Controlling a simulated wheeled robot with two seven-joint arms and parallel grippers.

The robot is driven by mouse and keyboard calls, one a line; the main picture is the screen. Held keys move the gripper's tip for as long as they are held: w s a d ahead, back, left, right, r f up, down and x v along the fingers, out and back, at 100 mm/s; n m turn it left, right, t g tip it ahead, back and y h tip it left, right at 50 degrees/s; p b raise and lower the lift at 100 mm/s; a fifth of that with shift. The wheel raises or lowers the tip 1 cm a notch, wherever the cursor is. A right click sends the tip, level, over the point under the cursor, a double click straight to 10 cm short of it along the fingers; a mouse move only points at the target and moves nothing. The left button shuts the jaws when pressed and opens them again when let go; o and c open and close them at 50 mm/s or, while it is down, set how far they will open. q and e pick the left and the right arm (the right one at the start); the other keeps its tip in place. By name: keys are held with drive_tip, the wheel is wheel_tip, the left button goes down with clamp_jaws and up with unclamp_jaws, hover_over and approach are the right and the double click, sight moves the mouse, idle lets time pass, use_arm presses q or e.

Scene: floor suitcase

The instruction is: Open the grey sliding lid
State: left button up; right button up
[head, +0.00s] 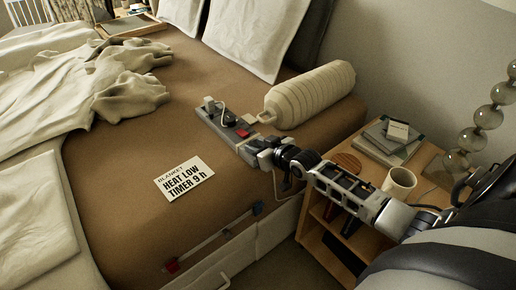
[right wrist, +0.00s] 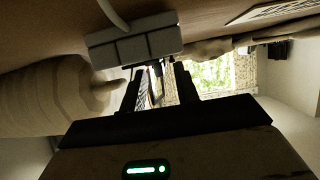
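A long grey unit (head: 228,125) lies on the brown bed sheet, with a white plug and cord at its far end and a red part near its middle. I cannot clearly tell which part of it is the sliding lid. My right gripper (head: 254,148) is at the unit's near end, over the bed. In the right wrist view, a grey segmented block (right wrist: 135,42) is just beyond the fingertips of my right gripper (right wrist: 160,72). The fingers are apart, with nothing clearly held between them. I cannot tell whether they touch the block. My left gripper is out of view.
A ribbed cream bolster (head: 312,95) lies just right of the unit. A sign (head: 185,178) lies on the sheet. A rail with a red end (head: 215,238) runs along the bed's side. A nightstand (head: 335,240) holds a mug (head: 399,183) and books (head: 388,142).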

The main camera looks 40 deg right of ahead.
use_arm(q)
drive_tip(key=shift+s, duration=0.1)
